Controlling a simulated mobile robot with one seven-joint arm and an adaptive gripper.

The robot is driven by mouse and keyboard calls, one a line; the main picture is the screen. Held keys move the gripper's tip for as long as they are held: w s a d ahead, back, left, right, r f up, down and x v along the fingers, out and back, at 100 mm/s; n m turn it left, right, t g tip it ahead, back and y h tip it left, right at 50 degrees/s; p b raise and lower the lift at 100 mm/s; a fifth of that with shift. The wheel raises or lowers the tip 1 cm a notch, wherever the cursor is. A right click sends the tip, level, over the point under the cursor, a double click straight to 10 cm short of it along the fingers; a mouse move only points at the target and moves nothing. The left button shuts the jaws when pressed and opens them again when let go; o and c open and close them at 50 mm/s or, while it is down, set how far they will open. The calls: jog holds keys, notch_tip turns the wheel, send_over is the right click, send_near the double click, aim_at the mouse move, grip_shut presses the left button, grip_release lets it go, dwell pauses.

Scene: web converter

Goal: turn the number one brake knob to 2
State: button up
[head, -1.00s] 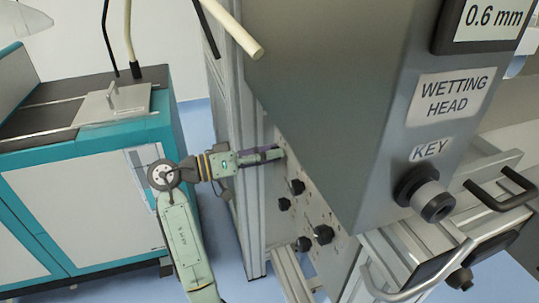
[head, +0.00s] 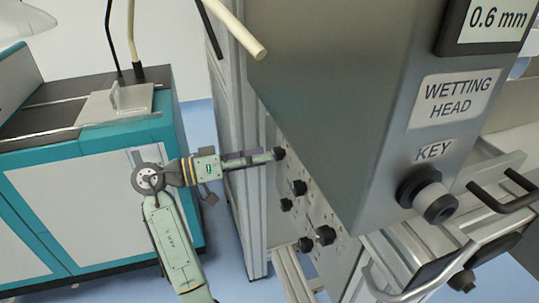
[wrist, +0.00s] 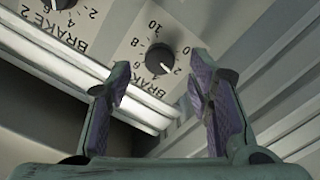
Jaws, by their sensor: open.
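In the wrist view, the black brake knob (wrist: 160,58) sits on a pale panel with a dial scale from 0 to 10. Its label reads BRAKE, with the number hidden by a finger. A pale mark on the knob points to the lower right, roughly toward the 2; the exact setting is too small to tell. My gripper (wrist: 158,72) is open, its purple-padded fingers apart on either side of the knob in the picture, with nothing held. In the head view, the knob (head: 279,153) shows just beyond the tips of my gripper (head: 262,158).
The BRAKE 2 knob (wrist: 62,3) is at the wrist view's top left. Several other black knobs (head: 325,235) lie lower on the panel. The grey wetting head housing (head: 350,100) overhangs at right. A teal-and-white cabinet (head: 75,215) stands at left.

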jog(key=v, duration=0.8)
jog(key=shift+a, duration=0.15)
